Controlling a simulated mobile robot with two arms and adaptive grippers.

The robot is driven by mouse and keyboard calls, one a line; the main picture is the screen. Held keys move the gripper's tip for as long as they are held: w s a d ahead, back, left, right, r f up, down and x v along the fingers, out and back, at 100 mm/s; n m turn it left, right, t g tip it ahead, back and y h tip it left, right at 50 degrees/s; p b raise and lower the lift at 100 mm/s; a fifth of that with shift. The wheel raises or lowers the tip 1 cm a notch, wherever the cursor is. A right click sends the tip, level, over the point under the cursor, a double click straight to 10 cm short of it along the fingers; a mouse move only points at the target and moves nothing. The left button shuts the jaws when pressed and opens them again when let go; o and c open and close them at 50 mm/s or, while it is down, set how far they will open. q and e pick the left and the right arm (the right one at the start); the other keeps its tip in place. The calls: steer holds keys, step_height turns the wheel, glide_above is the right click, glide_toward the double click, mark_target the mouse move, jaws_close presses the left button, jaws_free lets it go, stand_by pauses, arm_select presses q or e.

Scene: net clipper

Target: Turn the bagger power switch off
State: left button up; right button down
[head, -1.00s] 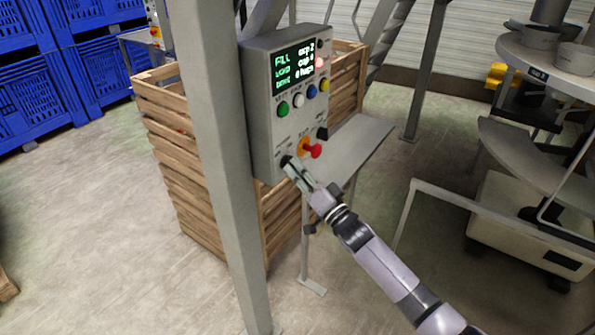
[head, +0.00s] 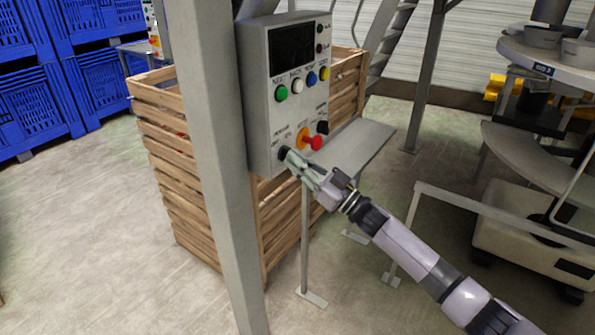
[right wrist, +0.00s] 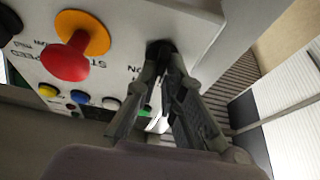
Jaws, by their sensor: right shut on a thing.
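The grey control box (head: 258,100) stands upright beside a steel post. Its screen (head: 291,48) is dark. The black power switch (head: 284,153) is at the box's lower left corner, left of the red stop button (head: 313,143) on its orange plate. My right gripper (head: 290,158) is at the switch, with its fingers closed on the knob. In the right wrist view the fingertips (right wrist: 163,58) meet around the black knob (right wrist: 160,46), and most of the knob is hidden between them. My left gripper is not in view.
The steel post (head: 217,160) stands close left of the box. Wooden crates (head: 185,190) are behind it. A grey shelf (head: 352,147) juts out right of the box, close to my right arm. A machine with round trays (head: 540,150) stands at the right. Open floor lies in front.

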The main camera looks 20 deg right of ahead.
steer(key=shift+w+d+n+g+y+b, duration=0.1)
steer(key=shift+n+g+y+b, duration=0.65)
steer(key=shift+n, duration=1.2)
steer(key=shift+d+n+g+y+b, duration=0.2)
steer(key=shift+n+g+b, duration=0.6)
steer(key=shift+n, duration=1.2)
steer(key=shift+w+a+n+g+y+b, duration=0.1)
steer(key=shift+n+g+y+b, duration=0.4)
steer(key=shift+n+g, duration=1)
steer(key=shift+n+t, duration=0.45)
steer(key=shift+n, duration=0.2)
steer(key=c, duration=1.7)
jaws_free()
steer(key=shift+r, duration=0.1)
steer(key=v, duration=1.2)
